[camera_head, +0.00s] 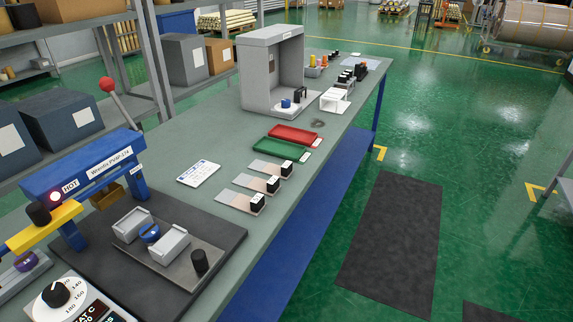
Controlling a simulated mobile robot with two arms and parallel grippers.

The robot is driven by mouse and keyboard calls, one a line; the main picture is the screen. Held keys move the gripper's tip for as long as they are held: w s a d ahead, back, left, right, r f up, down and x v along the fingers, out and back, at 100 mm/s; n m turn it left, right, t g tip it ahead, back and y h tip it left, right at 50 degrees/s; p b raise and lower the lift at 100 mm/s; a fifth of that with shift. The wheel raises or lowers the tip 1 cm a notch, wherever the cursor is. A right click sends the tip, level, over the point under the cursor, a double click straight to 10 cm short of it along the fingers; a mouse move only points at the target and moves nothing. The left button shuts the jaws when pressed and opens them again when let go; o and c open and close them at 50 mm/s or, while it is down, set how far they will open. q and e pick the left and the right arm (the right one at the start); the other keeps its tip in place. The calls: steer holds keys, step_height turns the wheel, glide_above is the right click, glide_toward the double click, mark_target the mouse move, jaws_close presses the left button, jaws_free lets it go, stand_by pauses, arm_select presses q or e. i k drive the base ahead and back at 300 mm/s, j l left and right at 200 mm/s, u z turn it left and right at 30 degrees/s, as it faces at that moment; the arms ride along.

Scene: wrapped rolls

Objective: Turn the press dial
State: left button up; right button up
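The press dial (56,294) is a black knob on a round white scale with numbers such as 140, 160 and 180. It sits at the bottom left, beside a dark display panel (93,312) cut off by the picture edge. Neither of my grippers shows in the head view.
The grey bench (205,139) runs to the back right. A dark mat (215,238) bears grey blocks and a black knob. Beyond are a white card (199,172), small black-topped pieces, green (275,151) and red trays (294,135) and a grey booth (253,75). Green floor is right.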

mark_target(56, 295)
steer(key=k+u, duration=0.1)
steer(key=u, duration=1.45)
